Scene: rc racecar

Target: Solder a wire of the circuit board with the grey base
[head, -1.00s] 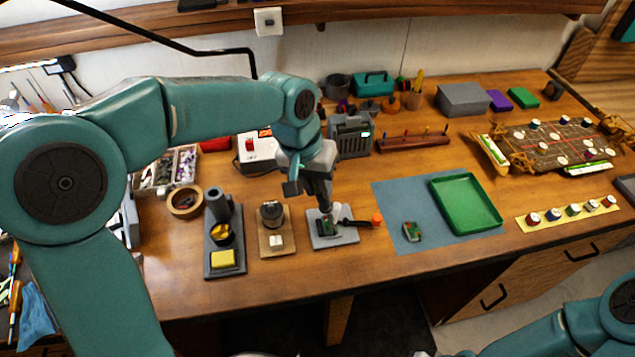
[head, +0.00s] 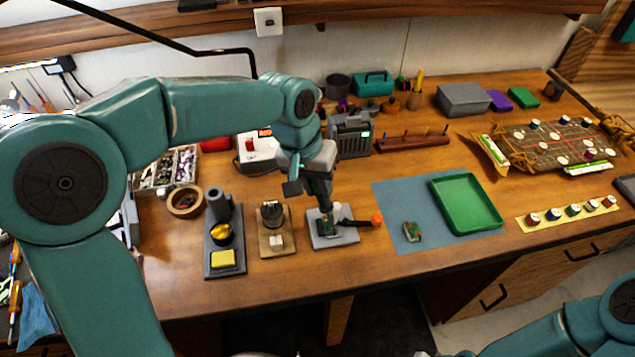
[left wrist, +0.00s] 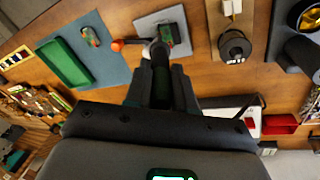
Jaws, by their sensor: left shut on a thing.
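The circuit board (head: 328,229) lies on the grey base (head: 348,238) near the middle of the bench. It also shows in the left wrist view (left wrist: 171,34). My left gripper (head: 322,196) is directly above it, pointing down. In the left wrist view its fingers (left wrist: 161,88) are shut on a dark, slim tool that looks like the soldering iron (left wrist: 160,55). The tool's lower end is at or just above the board; I cannot tell whether it touches. A black rod with an orange end (head: 376,220) extends right from the base. My right gripper is out of view.
Left of the grey base stand a wooden base with a spool (head: 272,214) and a dark stand with a yellow sponge (head: 223,259). To the right, a blue mat (head: 391,200) holds a green tray (head: 438,188) and another small board (head: 412,231).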

